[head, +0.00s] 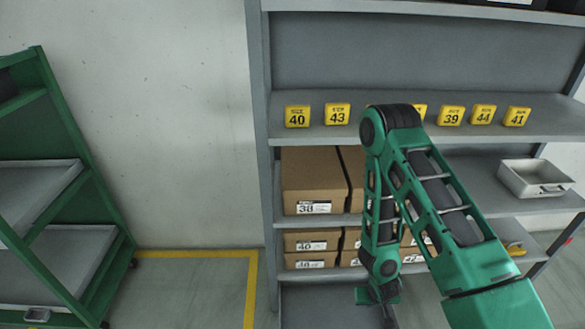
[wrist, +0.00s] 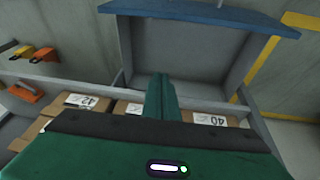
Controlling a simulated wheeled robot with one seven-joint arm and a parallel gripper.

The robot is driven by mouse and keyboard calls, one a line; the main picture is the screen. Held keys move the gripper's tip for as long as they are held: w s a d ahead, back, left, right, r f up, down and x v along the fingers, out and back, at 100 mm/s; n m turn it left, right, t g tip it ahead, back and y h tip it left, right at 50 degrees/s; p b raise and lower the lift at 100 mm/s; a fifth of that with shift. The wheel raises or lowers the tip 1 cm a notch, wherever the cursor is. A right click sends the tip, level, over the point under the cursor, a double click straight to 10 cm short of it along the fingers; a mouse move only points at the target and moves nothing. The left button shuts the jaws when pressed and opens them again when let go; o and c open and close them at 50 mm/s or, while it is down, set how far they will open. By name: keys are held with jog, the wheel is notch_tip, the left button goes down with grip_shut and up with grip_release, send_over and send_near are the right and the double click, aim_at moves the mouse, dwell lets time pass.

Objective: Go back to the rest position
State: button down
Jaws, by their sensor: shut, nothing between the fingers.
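My gripper (head: 379,293) hangs low in front of the grey shelf rack, at the end of my folded green arm. In the wrist view its green fingers (wrist: 161,82) are together with nothing between them. The fingertips point toward a bare grey panel of the rack. In the head view my arm hides part of the shelf and some boxes behind it.
The rack (head: 258,120) holds yellow size tags (head: 338,114), brown shoe boxes (head: 312,178) and a metal tray (head: 535,178). A green cart (head: 62,105) stands at left. Floor with a yellow line (head: 250,290) is free between them. Orange items (wrist: 46,53) show in the wrist view.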

jog(key=d+r+m+g+h, duration=0.1)
jog(key=d+r, duration=0.4)
jog(key=r, duration=0.5)
jog(key=d+r+m, duration=0.1)
jog(key=d+r, duration=0.3)
jog(key=r, duration=0.5)
jog(key=d+r+m+g+h, duration=0.1)
jog(key=d+r, duration=0.4)
jog(key=r, duration=0.5)
jog(key=s+r+m+g+y, duration=0.1)
jog(key=s+r+m+y, duration=0.2)
jog(key=s+r, duration=1.6)
jog(key=s, duration=0.3)
jog(key=shift+r+g, duration=0.3)
